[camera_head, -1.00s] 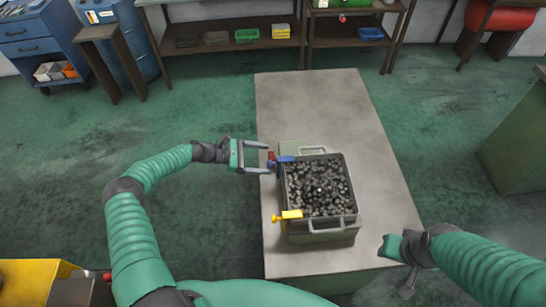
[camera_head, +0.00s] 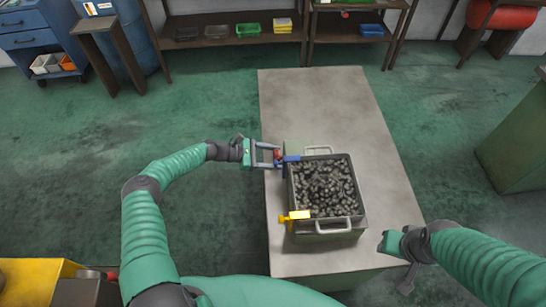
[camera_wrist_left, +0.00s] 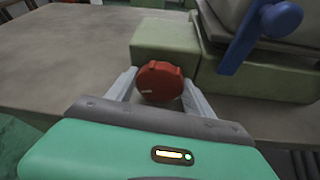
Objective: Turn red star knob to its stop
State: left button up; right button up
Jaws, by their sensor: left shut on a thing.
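The red star knob (camera_wrist_left: 159,82) sits on the side of a green block on the machine, at the left of the bin. It also shows small in the head view (camera_head: 278,155). My left gripper (camera_head: 277,156) reaches it from the left, and its two fingers are around the knob, one on each side, in the left wrist view (camera_wrist_left: 160,88). It is shut on the knob. My right gripper (camera_head: 388,246) is at the lower right, away from the machine; its fingers do not show clearly.
A blue lever (camera_head: 291,159) is close beside the knob, and a yellow handle (camera_head: 294,216) is at the near left corner. The bin (camera_head: 318,228) is full of small dark parts. The grey table top (camera_head: 315,100) is clear behind it.

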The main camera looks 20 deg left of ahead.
pick_arm(q)
jog(key=shift+s+a+f, duration=0.1)
jog(key=shift+a+f, duration=0.15)
jog(key=shift+a, duration=0.4)
jog(key=shift+c, duration=0.3)
jog(key=shift+d+r, duration=0.15)
jog(key=shift+d, duration=0.05)
jog(key=shift+s+f+m+t+b, duration=0.1)
jog(key=shift+f+m+t+b, duration=0.1)
jog(key=shift+m+t+b, duration=0.45)
jog(key=shift+f+m+t+y+b, duration=0.15)
jog(key=shift+m+t+y+b, duration=0.3)
jog(key=shift+m+b, duration=0.4)
jog(key=shift+r+m+t+b, duration=0.2)
jog(key=shift+m+t+b, duration=0.1)
jog(key=shift+m+b, duration=0.1)
jog(key=shift+r, duration=0.1)
pick_arm(e)
jog(key=f, duration=0.3)
jog(key=shift+s+a+f, duration=0.15)
jog(key=shift+a+f, duration=0.05)
jog(key=shift+a, duration=0.1)
